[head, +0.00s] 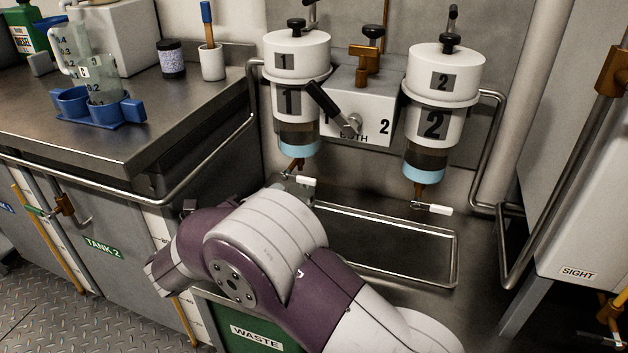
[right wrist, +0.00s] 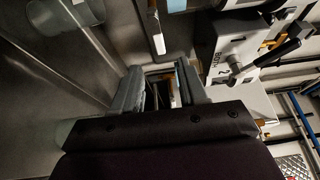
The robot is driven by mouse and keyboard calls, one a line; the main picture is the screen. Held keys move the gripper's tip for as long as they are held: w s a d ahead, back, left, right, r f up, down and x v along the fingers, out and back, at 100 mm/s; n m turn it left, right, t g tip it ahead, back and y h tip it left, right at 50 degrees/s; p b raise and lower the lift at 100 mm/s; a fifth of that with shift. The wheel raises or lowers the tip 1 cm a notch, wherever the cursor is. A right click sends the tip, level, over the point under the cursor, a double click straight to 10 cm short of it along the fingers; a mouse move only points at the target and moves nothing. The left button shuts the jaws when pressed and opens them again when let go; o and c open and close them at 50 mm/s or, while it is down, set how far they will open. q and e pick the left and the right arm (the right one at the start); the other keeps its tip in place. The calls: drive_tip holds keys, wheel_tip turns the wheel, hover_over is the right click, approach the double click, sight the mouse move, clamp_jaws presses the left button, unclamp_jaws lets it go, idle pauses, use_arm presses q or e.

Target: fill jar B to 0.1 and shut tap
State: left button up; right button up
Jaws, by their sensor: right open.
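A clear graduated jar (head: 105,82) stands in a blue holder (head: 128,112) on the left counter, with another graduated jar (head: 68,42) behind it; their letters are not readable. Dispenser 1 (head: 297,125) has a tap with a white handle (head: 306,181); dispenser 2 (head: 430,128) has a similar tap handle (head: 433,209). My right arm crosses the lower middle and its gripper is mostly hidden in the head view. In the right wrist view that gripper (right wrist: 158,85) is open, with small pale and brown parts seen between its fingers. My left gripper is not in view.
The selector box (head: 372,105) with a dark lever sits between the dispensers. A railed drip tray (head: 455,262) lies below them. A green waste bin (head: 255,338) is under my arm.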

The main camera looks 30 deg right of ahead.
sight(306, 182)
drive_tip(key=b+x, duration=0.4)
drive_tip(key=x, duration=0.7)
drive_tip(key=shift+f, duration=0.2)
drive_tip(key=shift+w+d+r, duration=0.1)
drive_tip(key=shift+d+r, duration=0.05)
drive_tip(key=shift+d, duration=0.1)
clamp_jaws()
